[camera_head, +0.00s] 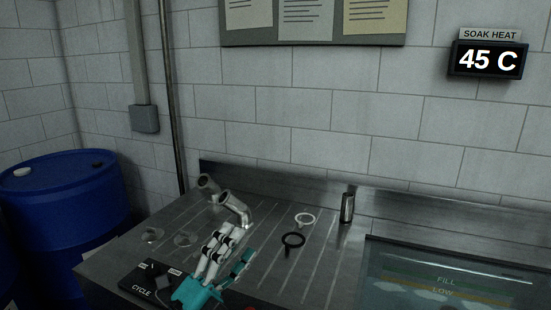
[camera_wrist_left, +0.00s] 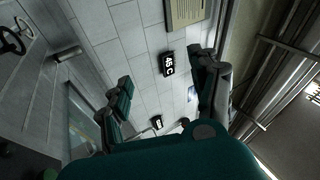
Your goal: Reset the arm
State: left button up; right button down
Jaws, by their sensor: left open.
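My left gripper (camera_head: 238,243) is over the front of the steel counter (camera_head: 330,262), with a teal palm and black-and-white fingers pointing away from me. Its fingers are apart and nothing shows between them. In the left wrist view the open fingers (camera_wrist_left: 164,70) stand on either side of a gap, with the wall behind. My right gripper is in neither view.
A bent metal pipe (camera_head: 235,205) lies just beyond my left fingers. The CYCLE panel (camera_head: 140,283) is left, a water tank (camera_head: 450,285) right, a blue drum (camera_head: 65,205) far left.

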pick_arm(q)
jog(key=s+a+f+n+g+y, duration=0.2)
jog(key=s+a+f+n+y, duration=0.1)
jog(key=a+f+n+y, duration=0.5)
jog(key=s+a+f+n+g+y, duration=0.2)
jog(key=a+f+n+y, duration=0.35)
jog(key=f+n, duration=0.6)
jog(key=s+f+n+g, duration=0.2)
jog(key=s+f+g, duration=0.4)
jog(key=s, duration=0.5)
jog(key=s+f+n+g, duration=0.2)
jog(key=s+f+g, duration=0.2)
jog(key=s+f, duration=0.55)
jog(key=s+f+g, duration=0.1)
jog(key=s+f, duration=0.1)
jog(key=f, duration=1.2)
jog(key=s+f+g, duration=0.1)
jog(key=s+f, duration=0.1)
jog(key=f, duration=1.2)
jog(key=s+a+f+g, duration=0.1)
jog(key=s+a+f, duration=0.2)
jog(key=s+f, duration=1)
jog(key=shift+s+f+m+y, duration=0.25)
jog(key=shift+s+m+y, duration=0.1)
jog(key=shift+s, duration=0.7)
